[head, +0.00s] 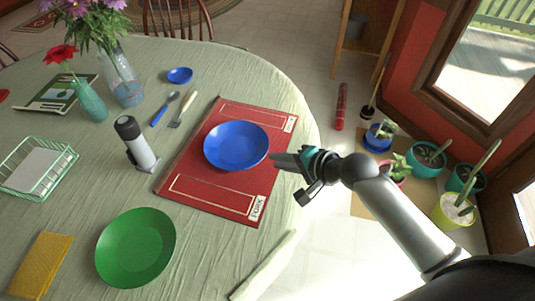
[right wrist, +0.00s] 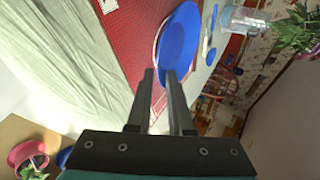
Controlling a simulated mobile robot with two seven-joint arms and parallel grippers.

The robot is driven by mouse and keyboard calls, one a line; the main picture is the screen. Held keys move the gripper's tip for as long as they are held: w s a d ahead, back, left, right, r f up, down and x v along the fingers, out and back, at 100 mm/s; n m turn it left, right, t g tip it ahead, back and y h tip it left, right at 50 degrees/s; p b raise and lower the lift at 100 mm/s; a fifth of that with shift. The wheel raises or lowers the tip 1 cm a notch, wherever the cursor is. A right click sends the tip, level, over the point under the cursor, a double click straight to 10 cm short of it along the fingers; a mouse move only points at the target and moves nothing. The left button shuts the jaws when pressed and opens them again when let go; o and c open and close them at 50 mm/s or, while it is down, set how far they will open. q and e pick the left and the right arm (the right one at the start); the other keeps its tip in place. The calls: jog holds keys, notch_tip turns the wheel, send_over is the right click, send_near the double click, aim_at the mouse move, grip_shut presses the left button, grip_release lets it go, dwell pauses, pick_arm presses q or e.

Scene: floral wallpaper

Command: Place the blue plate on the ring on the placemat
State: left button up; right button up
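The blue plate (head: 236,146) is on the red placemat (head: 190,178), right side up, near the mat's middle. In the right wrist view the plate (right wrist: 180,38) is seen at a slant. A pale curved line, likely the ring (right wrist: 157,38), shows along its edge there; the plate hides the rest. My right gripper (head: 276,161) is at the plate's right edge. In the right wrist view its two fingers (right wrist: 160,73) are apart, with the plate's near rim just beyond the tips. I see no firm grip on the rim. My left gripper is not in view.
A green plate (head: 135,247), grey-and-black bottle (head: 137,143), cutlery (head: 183,108), small blue bowl (head: 180,75), wire basket (head: 37,167) and flower vases (head: 122,80) stand on the round table. Potted plants (head: 428,157) are on the floor to the right.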

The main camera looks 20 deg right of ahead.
jog(key=shift+p+v, duration=0.55)
jog(key=shift+v, duration=1.8)
